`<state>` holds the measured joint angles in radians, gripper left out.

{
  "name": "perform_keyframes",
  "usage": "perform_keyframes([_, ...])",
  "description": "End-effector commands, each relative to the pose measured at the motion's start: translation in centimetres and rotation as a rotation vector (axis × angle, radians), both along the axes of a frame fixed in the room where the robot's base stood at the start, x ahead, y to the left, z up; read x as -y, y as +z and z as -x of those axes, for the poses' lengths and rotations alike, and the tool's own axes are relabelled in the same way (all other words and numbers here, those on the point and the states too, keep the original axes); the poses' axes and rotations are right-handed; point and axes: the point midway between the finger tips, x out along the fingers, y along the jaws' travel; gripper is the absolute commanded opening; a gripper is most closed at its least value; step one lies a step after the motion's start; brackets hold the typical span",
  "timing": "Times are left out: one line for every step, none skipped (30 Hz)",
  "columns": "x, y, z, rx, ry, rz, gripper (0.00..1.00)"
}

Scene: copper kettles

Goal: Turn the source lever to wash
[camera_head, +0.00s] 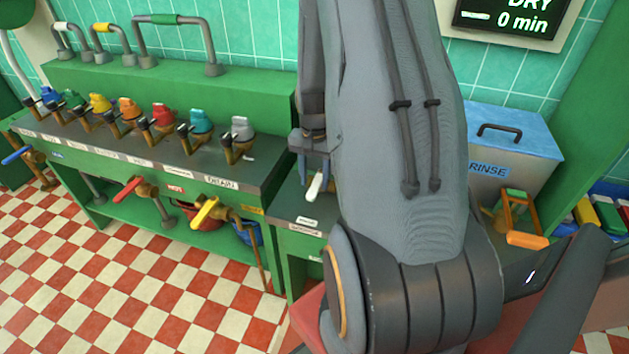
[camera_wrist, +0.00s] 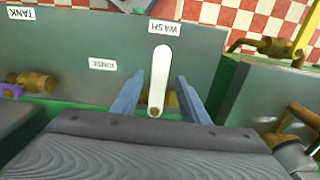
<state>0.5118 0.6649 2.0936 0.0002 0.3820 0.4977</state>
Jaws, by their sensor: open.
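The source lever is a white, round-ended bar on a grey panel, seen in the wrist view (camera_wrist: 161,72) and below my gripper in the head view (camera_head: 315,187). One rounded end lies just short of the upside-down WASH label (camera_wrist: 165,27); a brass fitting shows at its other end. A RINSE label (camera_wrist: 102,64) and a TANK label (camera_wrist: 21,13) lie to the left. My gripper (camera_wrist: 158,80) is open, with one blue-grey finger on each side of the lever and visible gaps between. In the head view my arm hides much of the panel.
In the head view, a green counter carries a row of coloured taps (camera_head: 160,118). A red-handled valve (camera_head: 133,186) and a yellow-handled valve (camera_head: 205,211) stick out in front. A blue-lidded RINSE box (camera_head: 508,150) stands at right. Checkered floor lies open at left.

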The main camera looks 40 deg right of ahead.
Motion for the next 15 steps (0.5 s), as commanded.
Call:
perform_keyframes([0.0, 0.6, -0.1, 0.002, 0.0, 0.001, 0.41])
perform_keyframes([0.1, 1.0, -0.1, 0.004, 0.0, 0.002, 0.41])
perform_keyframes([0.1, 1.6, -0.1, 0.004, 0.0, 0.002, 0.41])
perform_keyframes([0.1, 2.0, -0.1, 0.004, 0.0, 0.002, 0.41])
perform_keyframes([0.1, 2.5, -0.2, 0.005, 0.0, 0.003, 0.41])
perform_keyframes([0.1, 3.1, -0.2, 0.004, -0.001, 0.002, 0.41])
perform_keyframes([0.1, 3.5, -0.1, 0.004, -0.001, 0.002, 0.41])
perform_keyframes([0.1, 3.9, -0.1, 0.004, -0.001, 0.002, 0.41])
perform_keyframes([0.1, 4.5, -0.1, 0.004, -0.001, 0.002, 0.41])
perform_keyframes([0.1, 4.8, -0.1, 0.003, -0.001, 0.001, 0.41])
perform_keyframes([0.1, 5.2, -0.1, 0.003, -0.001, 0.001, 0.41])
perform_keyframes([0.1, 5.6, -0.1, 0.003, -0.001, 0.001, 0.41])
perform_keyframes([0.1, 5.9, -0.1, 0.002, -0.001, 0.001, 0.41])
perform_keyframes([0.1, 6.1, 0.0, 0.002, -0.001, 0.001, 0.41])
perform_keyframes([0.1, 6.3, 0.0, 0.002, -0.001, 0.001, 0.41])
